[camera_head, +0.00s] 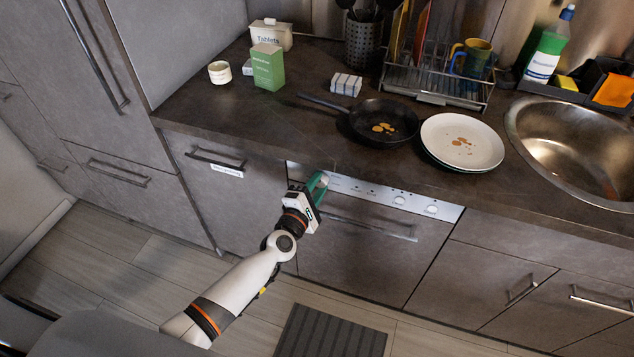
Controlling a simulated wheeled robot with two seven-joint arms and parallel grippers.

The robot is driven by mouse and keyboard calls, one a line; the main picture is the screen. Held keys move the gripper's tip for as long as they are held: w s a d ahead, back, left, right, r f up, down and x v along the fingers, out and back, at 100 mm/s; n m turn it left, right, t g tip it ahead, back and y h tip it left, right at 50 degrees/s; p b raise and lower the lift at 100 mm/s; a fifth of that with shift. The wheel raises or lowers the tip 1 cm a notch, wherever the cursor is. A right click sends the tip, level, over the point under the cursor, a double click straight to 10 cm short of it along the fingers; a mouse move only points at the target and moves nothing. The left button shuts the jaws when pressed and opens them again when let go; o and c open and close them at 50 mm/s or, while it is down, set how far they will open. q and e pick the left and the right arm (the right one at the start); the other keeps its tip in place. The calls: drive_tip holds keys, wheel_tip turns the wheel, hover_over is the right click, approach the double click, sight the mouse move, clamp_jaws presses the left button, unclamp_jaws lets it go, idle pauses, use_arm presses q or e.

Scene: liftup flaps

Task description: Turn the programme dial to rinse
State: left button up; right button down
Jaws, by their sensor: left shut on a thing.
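The dishwasher (357,262) is shut under the dark counter, with a grey front and a bar handle. Its silver control panel (372,192) runs along the top, with small marks and two round controls at the right. My left gripper (320,183) is at the panel's left end, its green fingers shut on the programme dial. The fingers and gripper body hide the dial, so I cannot tell which way it points. My right gripper is not in view.
A frying pan (384,123) and stacked white plates (462,142) stand on the counter above the panel. The sink (573,150) is at the right. A dark striped mat (330,333) lies on the floor. Cabinet handles (118,172) stick out at the left.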

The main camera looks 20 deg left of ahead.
use_arm(q)
drive_tip(key=m+p, duration=0.3)
drive_tip(key=m, duration=0.1)
drive_tip(key=shift+r, duration=0.15)
drive_tip(key=m+p, duration=0.1)
drive_tip(key=m, duration=0.1)
drive_tip(key=m+p, duration=0.1)
drive_tip(key=m, duration=0.1)
drive_tip(key=shift+d+g+y, duration=0.1)
drive_tip(key=shift+g+y, duration=0.2)
drive_tip(key=shift+f+m, duration=0.2)
drive_tip(key=shift+m, duration=0.1)
drive_tip(key=o, duration=1)
drive_tip(key=shift+s+p, duration=0.1)
drive_tip(key=shift+p, duration=0.2)
drive_tip(key=s, duration=0.4)
drive_tip(key=s+r, duration=0.1)
drive_tip(key=s, duration=0.2)
drive_tip(key=s+a, duration=0.1)
drive_tip(key=s, duration=0.3)
drive_tip(key=shift+s+a+r, duration=0.1)
drive_tip(key=shift+s+r, duration=0.05)
drive_tip(key=shift+s, duration=0.2)
